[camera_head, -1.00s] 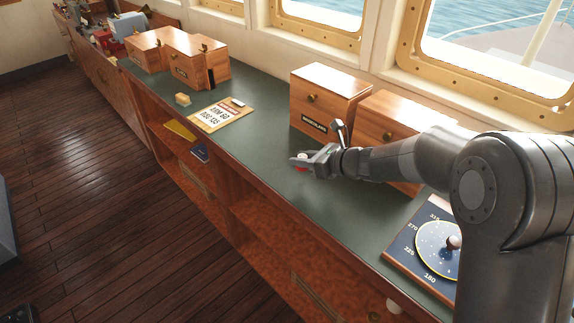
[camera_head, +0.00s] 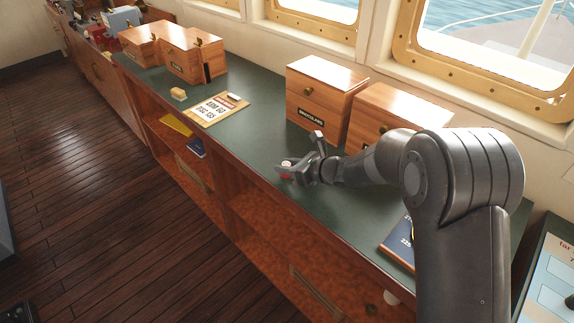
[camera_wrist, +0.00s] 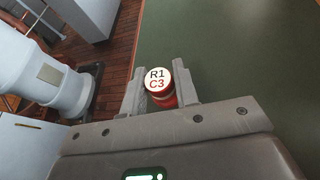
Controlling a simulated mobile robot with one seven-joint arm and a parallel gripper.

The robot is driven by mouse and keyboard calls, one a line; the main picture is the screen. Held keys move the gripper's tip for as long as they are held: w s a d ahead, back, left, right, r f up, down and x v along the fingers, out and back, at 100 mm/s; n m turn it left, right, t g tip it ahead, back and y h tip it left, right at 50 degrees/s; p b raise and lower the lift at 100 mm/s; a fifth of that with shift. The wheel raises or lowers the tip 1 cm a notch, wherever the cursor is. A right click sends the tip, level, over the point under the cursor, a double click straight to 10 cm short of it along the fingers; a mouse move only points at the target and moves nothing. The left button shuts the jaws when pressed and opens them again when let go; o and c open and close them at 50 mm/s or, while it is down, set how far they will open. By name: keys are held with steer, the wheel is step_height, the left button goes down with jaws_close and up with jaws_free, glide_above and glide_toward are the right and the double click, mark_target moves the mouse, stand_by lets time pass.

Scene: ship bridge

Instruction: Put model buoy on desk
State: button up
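The model buoy (camera_wrist: 159,85) is a small red cylinder with a white top marked "R1 C3". It sits between the two fingers of my gripper (camera_wrist: 160,98) in the wrist view, and the fingers close on its sides. The desk (camera_head: 262,140) is a long wooden counter with a dark green top. My gripper is over the desk's front part, in front of the wooden boxes. I cannot tell whether the buoy touches the top.
Wooden boxes (camera_head: 322,92) stand along the window side. A placard (camera_head: 215,109) and a small tan block (camera_head: 178,93) lie farther left on the desk. Shelves (camera_head: 205,185) open below the front edge. Green top between placard and gripper is clear.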

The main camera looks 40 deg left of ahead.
steer(key=o, duration=0.4)
steer(key=shift+o, duration=0.2)
steer(key=shift+r, duration=0.1)
steer(key=v, duration=1.2)
steer(key=shift+r, duration=0.15)
steer(key=shift+d, duration=0.1)
steer(key=s+d+r+n+t+h, duration=0.15)
steer(key=d+r+n, duration=0.35)
steer(key=d, duration=0.7)
steer(key=s+d+r+n+t+h, duration=0.1)
steer(key=d+r+n+h, duration=0.4)
steer(key=d, duration=0.6)
steer(key=s+d+r+n+t+h, duration=0.1)
steer(key=s+d+n+t+h, duration=0.1)
steer(key=d, duration=0.7)
steer(key=s+d+r+n+t+h, duration=0.1)
steer(key=s+d, duration=0.3)
steer(key=d, duration=0.6)
steer(key=s+d+r+n+t+h, duration=0.1)
steer(key=s+d+n+t+h, duration=0.1)
steer(key=d, duration=0.8)
steer(key=shift+s+r+n+t+h, duration=0.4)
steer(key=shift+s+n+h, duration=0.55)
steer(key=shift+s, duration=0.15)
